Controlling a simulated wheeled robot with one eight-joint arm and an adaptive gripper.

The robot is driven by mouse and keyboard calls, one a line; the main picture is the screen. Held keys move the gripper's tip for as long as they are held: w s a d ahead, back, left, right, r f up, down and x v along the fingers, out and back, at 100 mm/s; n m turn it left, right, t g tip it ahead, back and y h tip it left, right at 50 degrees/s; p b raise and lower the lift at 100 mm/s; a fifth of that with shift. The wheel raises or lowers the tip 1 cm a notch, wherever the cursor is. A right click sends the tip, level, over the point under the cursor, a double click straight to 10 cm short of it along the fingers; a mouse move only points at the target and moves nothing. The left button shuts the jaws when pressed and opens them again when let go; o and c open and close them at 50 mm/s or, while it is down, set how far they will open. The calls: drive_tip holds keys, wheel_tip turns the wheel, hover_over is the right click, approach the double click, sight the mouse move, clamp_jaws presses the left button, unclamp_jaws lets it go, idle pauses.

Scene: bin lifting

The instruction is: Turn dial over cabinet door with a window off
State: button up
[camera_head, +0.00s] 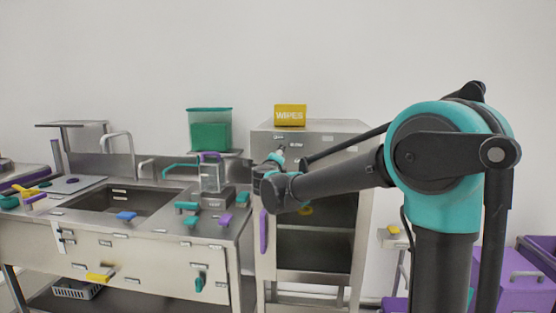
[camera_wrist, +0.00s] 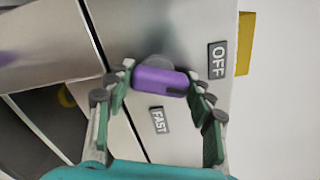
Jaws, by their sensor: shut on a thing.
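The purple dial (camera_wrist: 158,81) sits on the steel panel between the OFF label (camera_wrist: 217,61) and the FAST label (camera_wrist: 159,120). It lies nearly level in the wrist view, with a dark mark at its right end, which points at neither label squarely. My gripper (camera_wrist: 161,73) has a green-padded finger at each end of the dial and is shut on it. In the head view my gripper (camera_head: 273,165) is at the upper front of the steel cabinet (camera_head: 262,143), above its windowed door (camera_head: 315,276); the dial is hidden there.
A yellow WIPES box (camera_head: 290,115) stands on top of the cabinet. A purple door handle (camera_head: 263,231) runs down the door's left side. A sink counter (camera_head: 110,243) with several small coloured items is at the left. Purple bins (camera_head: 510,275) stand at the right.

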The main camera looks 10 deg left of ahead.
drive_tip(key=shift+a+n, duration=0.1)
drive_tip(key=shift+n, duration=2.1)
drive_tip(key=o, duration=1.2)
drive_tip(key=shift+c, duration=0.2)
drive_tip(key=shift+s, duration=0.1)
drive_tip(key=s, duration=1.1)
drive_tip(key=shift+s+a, duration=0.2)
drive_tip(key=shift+s, duration=0.2)
